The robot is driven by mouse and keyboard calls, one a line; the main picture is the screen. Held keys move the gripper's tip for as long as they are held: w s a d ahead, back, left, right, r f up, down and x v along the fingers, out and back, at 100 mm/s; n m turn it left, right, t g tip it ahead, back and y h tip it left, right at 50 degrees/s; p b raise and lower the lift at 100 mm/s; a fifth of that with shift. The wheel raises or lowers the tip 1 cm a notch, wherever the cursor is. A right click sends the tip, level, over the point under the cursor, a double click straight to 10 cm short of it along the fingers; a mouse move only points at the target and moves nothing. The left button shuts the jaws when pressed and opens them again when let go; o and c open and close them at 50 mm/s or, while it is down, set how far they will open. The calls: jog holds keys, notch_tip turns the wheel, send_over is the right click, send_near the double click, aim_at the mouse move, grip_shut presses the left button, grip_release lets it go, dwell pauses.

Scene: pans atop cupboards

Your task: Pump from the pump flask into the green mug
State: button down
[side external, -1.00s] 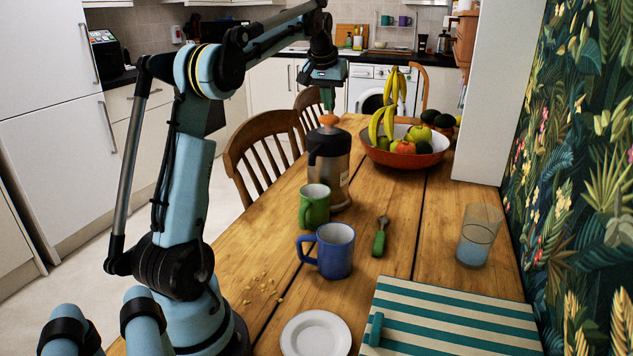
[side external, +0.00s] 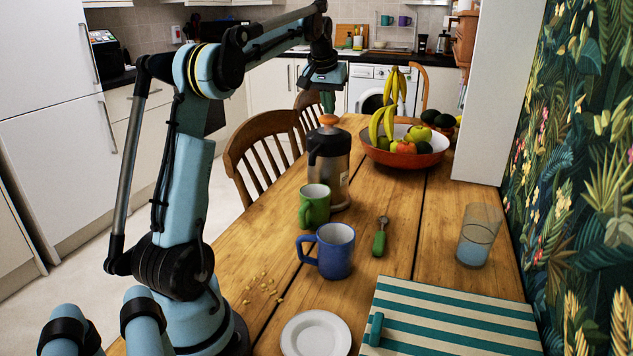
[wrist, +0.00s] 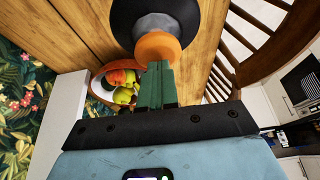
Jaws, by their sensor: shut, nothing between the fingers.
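My gripper (side external: 327,108) is shut and empty, pointing down just above the orange knob. In the wrist view my closed green fingers (wrist: 156,68) reach to the edge of the orange knob (wrist: 157,48); I cannot tell whether they touch it. The inside of the green mug is mostly hidden.
A blue mug (side external: 330,251) stands in front of the green mug.

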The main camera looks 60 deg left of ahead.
jog(key=shift+f, duration=1)
jog(key=shift+r, duration=1.45)
dwell(1.0)
dwell(0.7)
jog(key=shift+f, duration=0.8)
jog(key=shift+r, duration=0.8)
dwell(1.1)
